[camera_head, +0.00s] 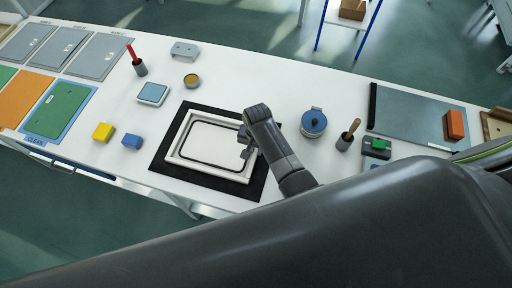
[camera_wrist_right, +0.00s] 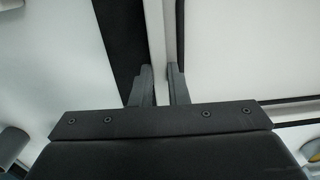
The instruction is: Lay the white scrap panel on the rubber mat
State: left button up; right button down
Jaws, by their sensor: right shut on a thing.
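The white panel (camera_head: 212,142) lies flat inside a raised white frame (camera_head: 177,151), with a dark line running round near its edge. Under the frame is a black mat (camera_head: 163,160), which looks like rubber. My right gripper (camera_head: 246,145) is at the right side of the frame. In the right wrist view my right gripper (camera_wrist_right: 160,84) is shut with its fingers on either side of a thin white edge (camera_wrist_right: 158,45); I cannot tell whether this is the frame's rim or the panel's edge. The white panel surface (camera_wrist_right: 240,45) lies to its right. My left gripper is not in view.
A blue lidded pot (camera_head: 314,123) and a brush holder (camera_head: 344,143) stand right of the mat. A grey-blue sheet (camera_head: 410,112) bears an orange block (camera_head: 455,124). Yellow (camera_head: 103,132) and blue (camera_head: 132,141) blocks sit left. Coloured panels (camera_head: 60,110) lie far left.

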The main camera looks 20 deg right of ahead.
jog(key=c, duration=1.4)
grip_release()
notch_tip(320, 180, up, 12)
jog(key=shift+b, duration=0.3)
jog(key=shift+s, duration=0.1)
